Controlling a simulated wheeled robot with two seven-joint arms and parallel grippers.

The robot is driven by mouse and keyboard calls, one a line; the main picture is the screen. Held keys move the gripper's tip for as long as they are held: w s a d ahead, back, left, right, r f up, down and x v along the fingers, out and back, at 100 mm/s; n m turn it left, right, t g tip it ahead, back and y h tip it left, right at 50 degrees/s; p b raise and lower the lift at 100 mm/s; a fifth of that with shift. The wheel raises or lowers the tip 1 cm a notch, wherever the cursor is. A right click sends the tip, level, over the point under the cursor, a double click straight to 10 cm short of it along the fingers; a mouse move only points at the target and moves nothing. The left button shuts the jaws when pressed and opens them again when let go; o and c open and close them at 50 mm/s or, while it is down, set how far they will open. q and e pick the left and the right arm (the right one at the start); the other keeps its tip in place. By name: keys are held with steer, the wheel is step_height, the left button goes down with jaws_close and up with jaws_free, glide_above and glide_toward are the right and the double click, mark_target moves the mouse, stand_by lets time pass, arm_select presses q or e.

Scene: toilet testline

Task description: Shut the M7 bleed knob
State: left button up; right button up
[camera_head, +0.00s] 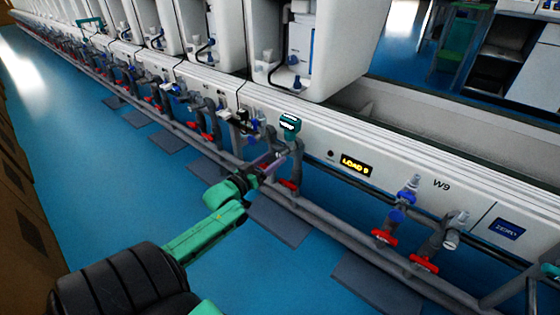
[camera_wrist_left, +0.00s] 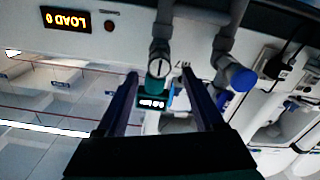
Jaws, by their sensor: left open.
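I cannot make out an M7 label, so I cannot tell which fitting is the M7 bleed knob. My left gripper (camera_head: 274,165) reaches the pipework under the white units, below a teal meter (camera_head: 289,122) with a lit display. In the left wrist view, my left gripper (camera_wrist_left: 160,88) is open, its two dark fingers apart. The teal meter (camera_wrist_left: 151,102) shows between the fingers. Just beyond it is a round pale-faced fitting (camera_wrist_left: 160,56) on a grey pipe, also between the finger lines. I cannot tell whether the fingers touch anything. My right gripper is not in view.
A red handle (camera_head: 290,185) sits below the left gripper. Blue valve (camera_head: 404,198) and red handles (camera_head: 384,237) stand to the right, near the LOAD display (camera_head: 356,165). A long grey pipe (camera_head: 345,228) runs along the front. The blue floor (camera_head: 105,185) is open at left.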

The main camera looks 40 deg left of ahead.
mark_target(279, 155)
arm_select(q)
steer(key=w+b, duration=0.1)
steer(key=w, duration=0.3)
steer(key=shift+w+f, duration=0.1)
steer(key=shift+w, duration=0.25)
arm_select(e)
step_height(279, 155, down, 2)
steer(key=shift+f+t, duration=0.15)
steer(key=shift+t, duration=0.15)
arm_select(q)
jaws_close()
